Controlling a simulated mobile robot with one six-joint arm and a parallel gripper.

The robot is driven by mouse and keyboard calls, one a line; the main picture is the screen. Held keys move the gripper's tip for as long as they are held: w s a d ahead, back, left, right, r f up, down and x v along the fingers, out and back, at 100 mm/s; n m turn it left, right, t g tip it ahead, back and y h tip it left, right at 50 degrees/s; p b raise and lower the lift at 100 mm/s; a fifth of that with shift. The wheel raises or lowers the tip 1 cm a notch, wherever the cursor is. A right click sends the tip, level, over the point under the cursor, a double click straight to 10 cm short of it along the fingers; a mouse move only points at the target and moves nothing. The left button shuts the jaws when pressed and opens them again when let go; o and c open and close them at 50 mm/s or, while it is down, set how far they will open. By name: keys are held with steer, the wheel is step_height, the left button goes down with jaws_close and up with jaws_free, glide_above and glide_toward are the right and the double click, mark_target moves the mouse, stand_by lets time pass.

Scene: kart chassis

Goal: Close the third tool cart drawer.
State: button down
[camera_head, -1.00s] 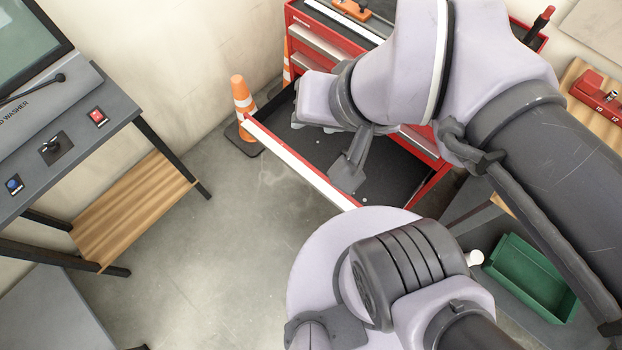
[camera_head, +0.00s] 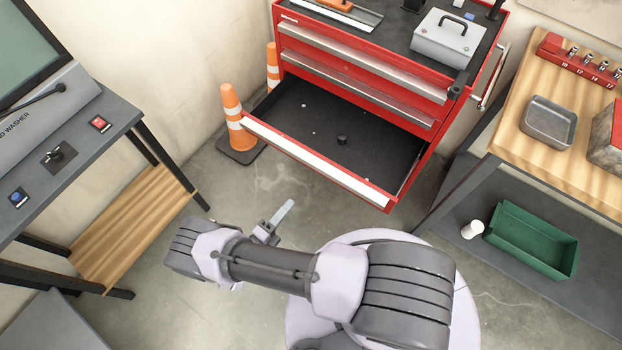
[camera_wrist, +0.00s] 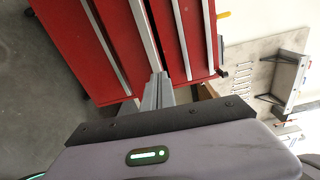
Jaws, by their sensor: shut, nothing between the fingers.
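The red tool cart (camera_head: 435,115) stands against the wall. Its third drawer (camera_head: 262,108) is pulled far out, with a dark floor, a pale front strip and a few small items inside. The two drawers above it are shut. My gripper (camera_head: 284,211) is shut and empty, in front of the drawer's front and apart from it in the head view. In the wrist view my gripper's shut fingers (camera_wrist: 158,86) point towards the cart's red fronts (camera_wrist: 88,45), overlapping a pale strip; I cannot tell the gap there.
Two orange cones (camera_head: 233,112) stand left of the drawer, by the wall. A washer bench (camera_head: 95,130) is at the left. A wooden-topped workbench (camera_head: 510,120) with a green bin (camera_head: 530,240) below is at the right. The floor before the drawer is clear.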

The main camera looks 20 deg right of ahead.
mark_target(320, 169)
steer(key=shift+n+t, duration=0.3)
steer(key=shift+n, duration=0.2)
steer(key=x, duration=0.4)
steer(key=f+x, duration=0.1)
steer(key=x, duration=0.4)
steer(key=b+x, duration=0.1)
steer(key=x, duration=0.4)
steer(key=shift+s+d+f, duration=0.15)
steer(key=shift+s+d, duration=0.05)
